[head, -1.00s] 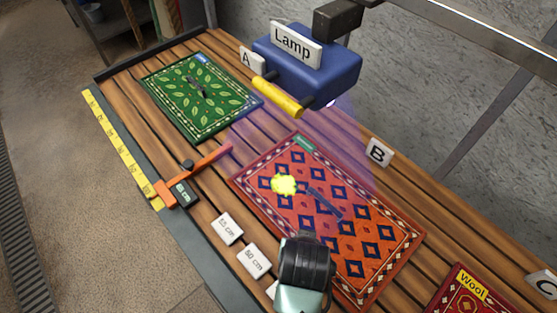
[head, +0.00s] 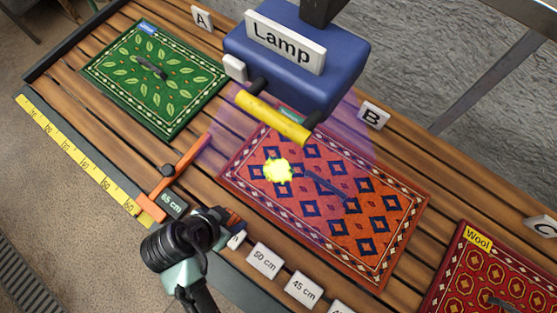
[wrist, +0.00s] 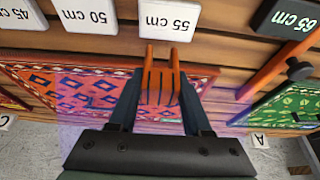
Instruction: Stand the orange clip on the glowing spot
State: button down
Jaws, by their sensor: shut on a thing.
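My gripper (wrist: 160,105) is shut on the orange clip (wrist: 162,82), whose two prongs point away from the jaws in the wrist view. In the head view my gripper (head: 225,218) is at the table's front edge, near the number plates; the clip is mostly hidden there, with only a small orange part showing. The glowing spot (head: 278,170) is a bright yellow patch on the orange-red patterned rug (head: 385,205), toward its left end. The gripper is in front of the rug, apart from the spot. I cannot make out the spot in the wrist view.
A blue lamp (head: 300,55) with a yellow handle (head: 272,117) hangs above the rug's back edge, casting purple light. An orange slider arm (head: 185,165) with a dark knob stands left of my gripper by the 65 cm plate (head: 172,203). A green rug (head: 150,80) lies left, the Wool rug (head: 480,270) right.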

jog(key=w+d+p, duration=0.1)
jog(key=w+d, duration=0.2)
jog(key=w, duration=0.1)
jog(key=w+d+p, duration=0.1)
jog(key=w+d, duration=0.2)
jog(key=w, duration=0.2)
jog(key=w+d+p, duration=0.2)
jog(key=w+d, duration=0.2)
jog(key=w, duration=0.1)
jog(key=shift+p+x, duration=0.35)
jog(key=shift+x, duration=0.75)
jog(key=shift+s+f, duration=0.15)
jog(key=shift+f, duration=0.6)
jog(key=shift+f, duration=0.1)
jog(key=shift+c, duration=1.7)
grip_release()
jog(key=v, duration=1.2)
jog(key=shift+r, duration=0.2)
jog(key=shift+a+f, duration=0.1)
